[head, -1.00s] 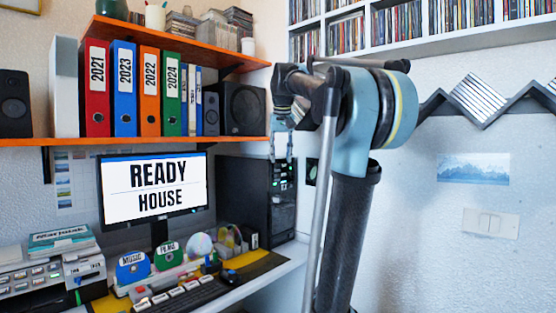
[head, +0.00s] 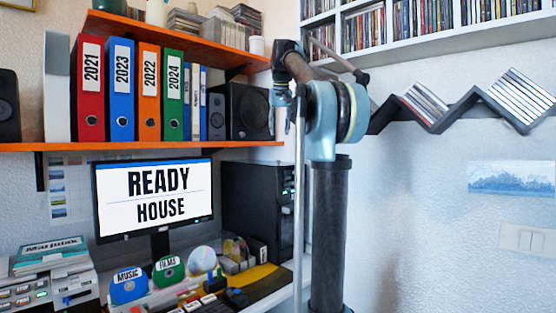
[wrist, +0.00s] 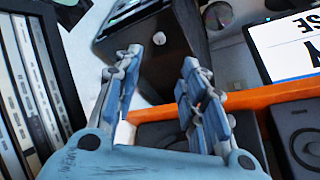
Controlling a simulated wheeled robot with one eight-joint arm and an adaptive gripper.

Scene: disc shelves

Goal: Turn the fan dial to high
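A dark tower case (head: 258,205) stands to the right of the monitor, below the orange shelf. In the wrist view a dark box face (wrist: 165,68), apparently this case, carries a small white round knob (wrist: 159,38), which may be the fan dial. Its setting and any labels are too small to read. My gripper (wrist: 162,57) is open and empty, its two blue fingers apart, with the knob beyond the tips and not touched. In the head view my gripper (head: 287,112) is small, near the shelf's right end above the case.
The orange shelf (head: 150,145) holds binders and speakers; its edge (wrist: 270,95) lies close to my fingers. The monitor (head: 155,195) stands left of the case. Discs and boxes crowd the desk. A zigzag rack (head: 440,115) hangs on the right wall.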

